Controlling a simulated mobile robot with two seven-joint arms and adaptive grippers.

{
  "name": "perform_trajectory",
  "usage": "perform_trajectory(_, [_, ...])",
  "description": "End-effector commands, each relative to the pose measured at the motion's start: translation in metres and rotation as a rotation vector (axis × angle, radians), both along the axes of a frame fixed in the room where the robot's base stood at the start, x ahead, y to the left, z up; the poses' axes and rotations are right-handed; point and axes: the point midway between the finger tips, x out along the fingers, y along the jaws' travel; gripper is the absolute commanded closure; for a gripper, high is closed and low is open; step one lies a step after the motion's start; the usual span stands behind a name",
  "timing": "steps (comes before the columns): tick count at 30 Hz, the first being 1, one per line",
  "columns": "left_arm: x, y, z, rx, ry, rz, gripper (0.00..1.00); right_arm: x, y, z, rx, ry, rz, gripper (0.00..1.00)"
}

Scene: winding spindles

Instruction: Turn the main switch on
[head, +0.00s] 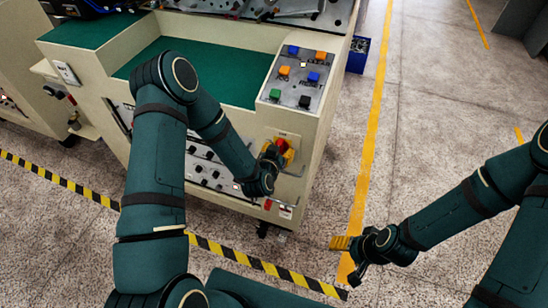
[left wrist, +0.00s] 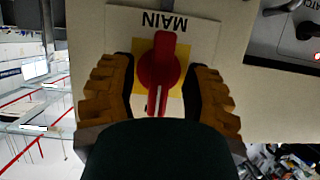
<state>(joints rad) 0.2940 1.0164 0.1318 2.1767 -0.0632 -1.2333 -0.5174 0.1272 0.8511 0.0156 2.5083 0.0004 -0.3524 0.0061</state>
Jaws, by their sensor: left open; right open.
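The main switch (head: 282,145) is a red rotary handle on the front of the cream machine, at its right corner. In the left wrist view the red handle (left wrist: 158,72) sits on a yellow plate (left wrist: 174,90) beside an upside-down label reading MAIN. The handle points up and down in that picture, with a white line on its lower part. My left gripper (head: 274,158) is at the switch, its open ochre fingers on either side of the handle, with a gap at each side. My right gripper (head: 346,250) is open and empty above the floor, well away from the machine.
A sloped panel (head: 299,92) with several coloured buttons lies above the switch. A row of knobs (head: 205,165) runs along the machine's front, left of my left gripper. Metal bar handles flank the switch. Yellow-black floor tape (head: 240,256) crosses in front; the floor at right is open.

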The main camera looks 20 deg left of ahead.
Motion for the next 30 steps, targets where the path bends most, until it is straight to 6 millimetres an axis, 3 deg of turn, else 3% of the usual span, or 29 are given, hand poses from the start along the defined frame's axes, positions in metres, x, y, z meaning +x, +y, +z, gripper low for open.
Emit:
perform_trajectory(15, [-0.087,0.002,0.036,-0.001,0.001,-0.002,0.52,0.000,0.000,0.000,0.000,0.000,0.000,0.37])
perform_trajectory(21, [-0.100,0.003,0.043,0.001,-0.002,0.000,0.52,0.000,0.000,0.000,0.000,0.000,0.000,0.37])
perform_trajectory(30, [-0.102,0.003,0.043,0.000,-0.002,0.000,0.52,0.000,0.000,0.000,0.000,0.000,0.000,0.37])
